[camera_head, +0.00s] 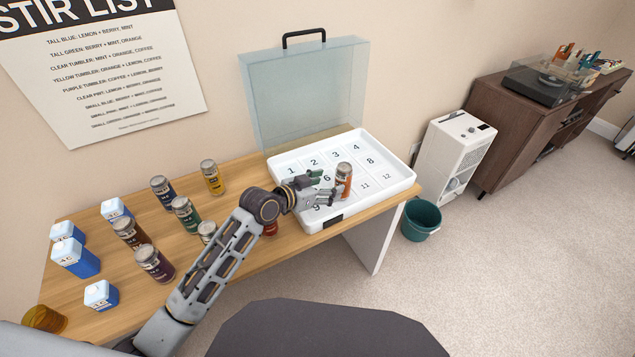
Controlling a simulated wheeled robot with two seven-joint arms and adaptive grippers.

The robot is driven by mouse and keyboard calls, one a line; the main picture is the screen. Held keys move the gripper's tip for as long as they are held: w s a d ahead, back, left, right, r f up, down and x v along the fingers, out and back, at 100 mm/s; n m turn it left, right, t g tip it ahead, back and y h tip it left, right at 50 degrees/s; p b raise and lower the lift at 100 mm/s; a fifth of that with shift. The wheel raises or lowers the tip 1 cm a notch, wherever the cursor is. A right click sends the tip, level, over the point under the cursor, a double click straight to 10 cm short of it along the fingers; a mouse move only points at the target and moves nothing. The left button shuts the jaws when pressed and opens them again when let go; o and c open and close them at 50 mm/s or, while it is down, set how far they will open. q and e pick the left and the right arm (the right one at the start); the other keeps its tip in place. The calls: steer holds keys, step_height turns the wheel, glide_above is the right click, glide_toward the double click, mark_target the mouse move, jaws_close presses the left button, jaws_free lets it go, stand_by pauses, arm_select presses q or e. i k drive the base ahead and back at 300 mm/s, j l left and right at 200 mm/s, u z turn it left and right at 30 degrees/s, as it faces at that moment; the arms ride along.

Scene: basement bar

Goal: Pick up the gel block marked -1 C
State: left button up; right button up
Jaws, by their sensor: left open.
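Several gel blocks with blue bodies and white tops stand on the left part of the wooden table: one at the back (115,209), one at the far left (66,232), a larger-looking one just in front of it (75,259) and one near the front edge (101,296). Their markings are too small to tell which reads -1 C. My left gripper (325,188) is open over the white numbered tray (398,186), far to the right of the blocks. An orange jar (344,174) is beside its fingertips; I cannot tell whether they touch. My right gripper is not in view.
Several lidded jars stand mid-table, including a yellow one (212,178) and a green one (186,214). An amber cup (44,319) is at the front left. The tray's clear lid (305,90) stands open. A teal bucket (421,219) is on the floor.

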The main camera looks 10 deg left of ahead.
mark_target(102, 296)
steer(key=k+l+u, duration=0.1)
steer(key=k+u, duration=0.15)
steer(key=k, duration=0.15)
steer(key=k+l+u, duration=0.1)
steer(key=u, duration=0.6)
steer(key=i+u, duration=0.1)
steer(key=u, duration=0.9)
steer(key=i+l+u, duration=0.25)
steer(key=k+l, duration=0.05)
